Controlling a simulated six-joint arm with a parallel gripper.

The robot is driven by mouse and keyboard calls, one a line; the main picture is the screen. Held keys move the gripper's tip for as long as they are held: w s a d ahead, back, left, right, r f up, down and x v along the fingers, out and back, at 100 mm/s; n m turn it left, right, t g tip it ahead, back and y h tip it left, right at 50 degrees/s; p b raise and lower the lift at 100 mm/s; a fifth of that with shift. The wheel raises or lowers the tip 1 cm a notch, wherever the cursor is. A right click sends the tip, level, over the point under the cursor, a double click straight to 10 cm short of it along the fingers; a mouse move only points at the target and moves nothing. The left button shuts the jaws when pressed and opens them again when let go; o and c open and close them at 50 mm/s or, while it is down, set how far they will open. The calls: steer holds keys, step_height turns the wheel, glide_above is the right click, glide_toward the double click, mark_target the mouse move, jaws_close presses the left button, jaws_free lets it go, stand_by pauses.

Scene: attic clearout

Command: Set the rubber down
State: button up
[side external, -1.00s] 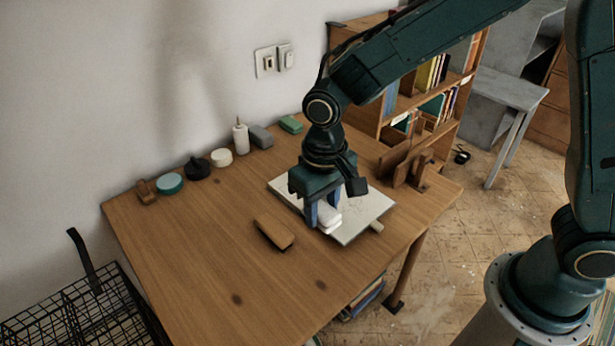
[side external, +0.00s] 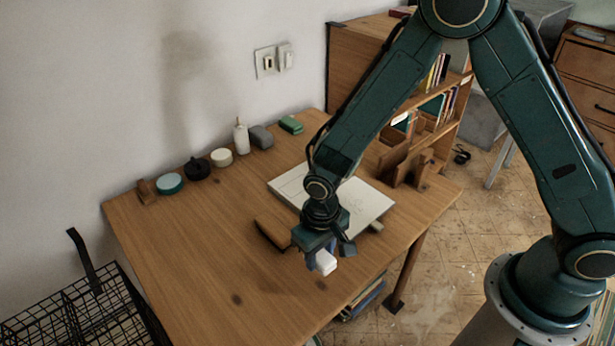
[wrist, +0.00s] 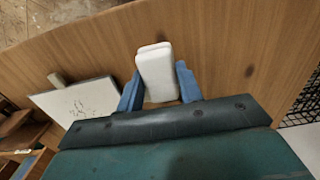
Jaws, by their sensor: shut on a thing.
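The rubber is a white block (side external: 326,262) with rounded edges. My gripper (side external: 314,258) is shut on it and holds it over the front part of the wooden table (side external: 210,250). In the wrist view the rubber (wrist: 157,72) sits between the two blue fingers (wrist: 158,90) and sticks out past their tips. Bare wood shows around it there. The gap between rubber and table is hard to judge, but it appears to be held above the surface.
A white drawing board (side external: 365,200) with faint marks lies behind my gripper. A brown wooden block (side external: 272,232) lies just left of it. Several small items, including a white bottle (side external: 241,136), line the wall. A wire basket (side external: 85,305) stands at left. The table's front left is clear.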

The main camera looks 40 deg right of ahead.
mark_target(319, 279)
steer(key=shift+f, duration=1.3)
steer(key=shift+f, duration=1.85)
steer(key=shift+f, duration=0.15)
steer(key=o, duration=1)
steer(key=shift+r, duration=6.15)
